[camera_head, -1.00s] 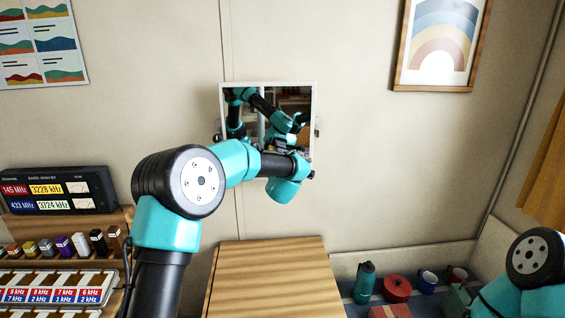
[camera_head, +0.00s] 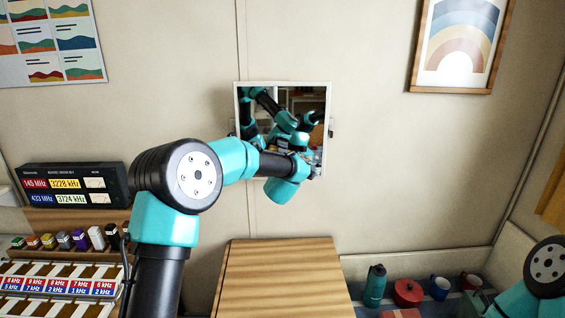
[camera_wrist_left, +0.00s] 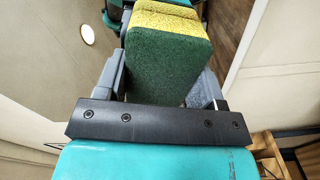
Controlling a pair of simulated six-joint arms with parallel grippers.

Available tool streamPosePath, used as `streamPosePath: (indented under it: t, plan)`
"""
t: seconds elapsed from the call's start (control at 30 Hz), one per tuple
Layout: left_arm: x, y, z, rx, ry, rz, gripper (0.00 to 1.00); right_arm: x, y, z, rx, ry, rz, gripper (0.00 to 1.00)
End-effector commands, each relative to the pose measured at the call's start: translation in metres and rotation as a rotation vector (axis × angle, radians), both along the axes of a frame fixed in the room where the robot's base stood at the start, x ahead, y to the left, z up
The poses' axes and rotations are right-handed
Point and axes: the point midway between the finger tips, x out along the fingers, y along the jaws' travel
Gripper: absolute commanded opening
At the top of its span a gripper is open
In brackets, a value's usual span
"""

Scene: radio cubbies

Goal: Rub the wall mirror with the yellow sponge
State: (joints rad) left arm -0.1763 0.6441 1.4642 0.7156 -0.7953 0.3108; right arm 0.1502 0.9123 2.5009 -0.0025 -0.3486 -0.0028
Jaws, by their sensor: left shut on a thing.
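The wall mirror (camera_head: 262,97) is a square with a pale frame, fixed to the wall in the middle of the head view. My left arm reaches in front of its lower part, and reflections of my arms show in the glass. In the left wrist view my left gripper (camera_wrist_left: 163,85) is shut on the yellow sponge (camera_wrist_left: 170,22), which has a dark green face toward the camera. My left fingers and the sponge are hidden behind my wrist in the head view. Whether the sponge touches the glass I cannot tell. My right gripper is not directly in view; only part of that arm shows at lower right.
A wooden surface (camera_head: 280,275) lies below the mirror. A black radio (camera_head: 72,184) and several small coloured items stand on the left shelf. A green bottle (camera_head: 375,286), a red pot (camera_head: 407,292) and mugs (camera_head: 440,287) stand at lower right. A framed rainbow picture (camera_head: 459,45) hangs at right.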

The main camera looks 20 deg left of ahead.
Motion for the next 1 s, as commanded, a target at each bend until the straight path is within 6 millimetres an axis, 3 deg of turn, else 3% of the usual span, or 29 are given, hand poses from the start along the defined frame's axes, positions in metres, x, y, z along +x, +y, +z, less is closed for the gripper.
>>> streamPosePath:
  t: [0.33,1.0]
  plan:
    - [-0.005,-0.004,0.000,0.000,0.001,-0.003,0.43,0.000,0.000,0.000,0.000,0.000,0.000,0.00]
    - [-0.054,-0.021,0.001,0.000,0.001,-0.004,0.43,0.000,0.000,0.000,0.000,0.000,0.000,0.00]
